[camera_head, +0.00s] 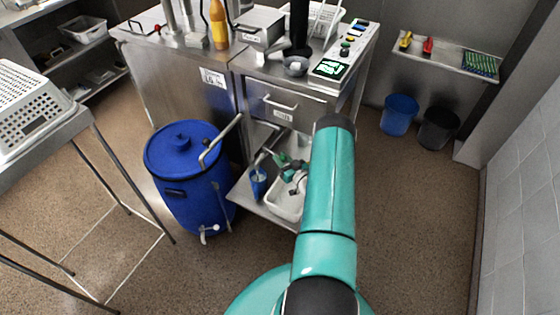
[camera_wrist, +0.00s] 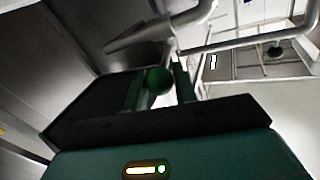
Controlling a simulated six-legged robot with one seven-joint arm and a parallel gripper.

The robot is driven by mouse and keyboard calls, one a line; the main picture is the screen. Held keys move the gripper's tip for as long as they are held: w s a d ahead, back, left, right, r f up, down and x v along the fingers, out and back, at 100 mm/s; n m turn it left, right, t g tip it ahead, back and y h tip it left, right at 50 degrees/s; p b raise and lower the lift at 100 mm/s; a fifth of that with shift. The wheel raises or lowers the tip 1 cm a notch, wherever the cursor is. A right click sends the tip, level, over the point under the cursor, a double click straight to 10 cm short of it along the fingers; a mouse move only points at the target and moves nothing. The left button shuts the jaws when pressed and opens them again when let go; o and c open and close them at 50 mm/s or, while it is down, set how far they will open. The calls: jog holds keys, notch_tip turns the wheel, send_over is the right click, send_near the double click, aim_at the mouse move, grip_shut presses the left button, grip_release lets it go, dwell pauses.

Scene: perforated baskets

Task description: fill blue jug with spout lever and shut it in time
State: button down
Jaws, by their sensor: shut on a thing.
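The small blue jug (camera_head: 258,185) stands upright on the low steel shelf, under the metal spout (camera_head: 264,153). Something pale shows at its mouth, but the fill level is too small to tell. My gripper (camera_head: 285,163) is at the spout, just right of and above the jug. In the wrist view my gripper (camera_wrist: 160,88) is shut on the green round knob (camera_wrist: 158,80) of the spout lever. Grey metal pipework (camera_wrist: 165,30) rises just beyond the knob. The jug cannot be made out in the wrist view.
A big blue drum (camera_head: 180,160) with a tap stands left of the shelf. A white basin (camera_head: 286,207) sits on the shelf beneath my arm. The steel machine (camera_head: 190,80) rises behind. A perforated basket (camera_head: 30,110) is on the left table.

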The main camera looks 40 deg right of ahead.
jog(key=shift+w+d+n+y, duration=0.15)
jog(key=shift+d+n+y, duration=0.5)
jog(key=shift+y, duration=0.45)
jog(key=shift+w+d+n+y, duration=0.15)
jog(key=shift+d+n+y, duration=0.3)
jog(key=shift+n+y, duration=0.5)
jog(key=c, duration=1.1)
grip_release()
jog(key=shift+c, duration=0.2)
jog(key=s+d, duration=0.2)
jog(key=s, duration=1.1)
jog(key=shift+s+d, duration=0.15)
jog(key=shift+s, duration=0.2)
